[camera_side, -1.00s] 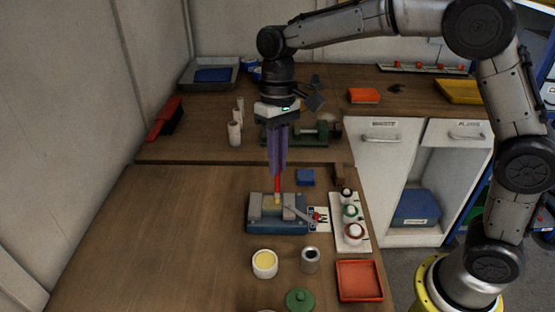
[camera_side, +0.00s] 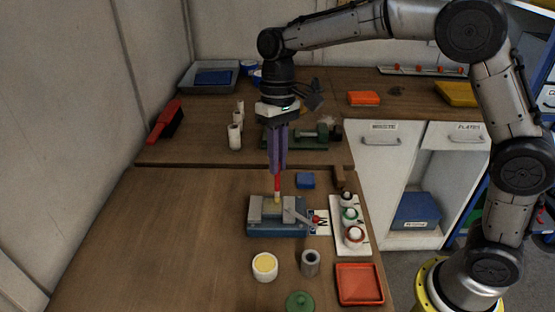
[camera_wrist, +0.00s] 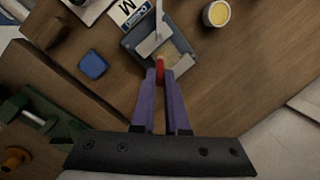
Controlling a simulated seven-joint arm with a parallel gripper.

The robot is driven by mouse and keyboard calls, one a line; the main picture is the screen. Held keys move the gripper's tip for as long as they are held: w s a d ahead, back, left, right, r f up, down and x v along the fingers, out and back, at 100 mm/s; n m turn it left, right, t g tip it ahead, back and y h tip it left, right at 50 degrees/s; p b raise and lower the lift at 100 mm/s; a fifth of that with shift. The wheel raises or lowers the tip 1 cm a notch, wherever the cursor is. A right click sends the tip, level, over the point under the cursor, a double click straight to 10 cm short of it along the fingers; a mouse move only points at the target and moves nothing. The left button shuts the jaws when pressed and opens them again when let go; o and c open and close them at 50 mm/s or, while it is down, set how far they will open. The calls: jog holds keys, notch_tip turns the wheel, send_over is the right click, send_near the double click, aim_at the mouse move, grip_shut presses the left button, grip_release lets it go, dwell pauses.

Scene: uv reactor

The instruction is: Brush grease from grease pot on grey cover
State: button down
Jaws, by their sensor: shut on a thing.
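My gripper (camera_side: 277,172) points straight down with its purple fingers shut on a red-handled brush (camera_side: 277,183). The brush's pale tip is at the middle of a blue vise (camera_side: 290,230) with grey jaws. A yellowish patch (camera_wrist: 170,50) shows between the jaws in the wrist view, just past the brush. I cannot make out the grey cover apart from the grey jaws, or whether the bristles touch. The grease pot (camera_side: 265,266), white with yellow grease inside, stands open in front of the vise; it also shows in the wrist view (camera_wrist: 216,13).
A grey metal cylinder (camera_side: 310,263), a green lid (camera_side: 299,301) and a red tray (camera_side: 359,284) lie near the front. A white rack (camera_side: 336,241) with bottles stands right of the vise. A blue block (camera_side: 305,180) lies behind it. The table's left side is clear.

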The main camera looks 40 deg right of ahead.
jog(key=shift+w+a, duration=0.75)
dwell(1.1)
jog(key=shift+s, duration=0.1)
jog(key=shift+s+a, duration=0.15)
jog(key=shift+a, duration=0.1)
jog(key=shift+s+a, duration=0.35)
jog(key=shift+s, duration=0.05)
dwell(0.8)
jog(key=shift+s+a, duration=0.1)
jog(key=shift+a, duration=0.05)
jog(key=shift+s+d, duration=0.75)
jog(key=shift+d, duration=0.05)
dwell(1.1)
jog(key=shift+w+d, duration=0.35)
jog(key=shift+w, duration=0.05)
dwell(0.6)
jog(key=shift+w+d, duration=0.1)
jog(key=shift+d, duration=0.05)
jog(key=shift+w+d, duration=0.25)
dwell(0.4)
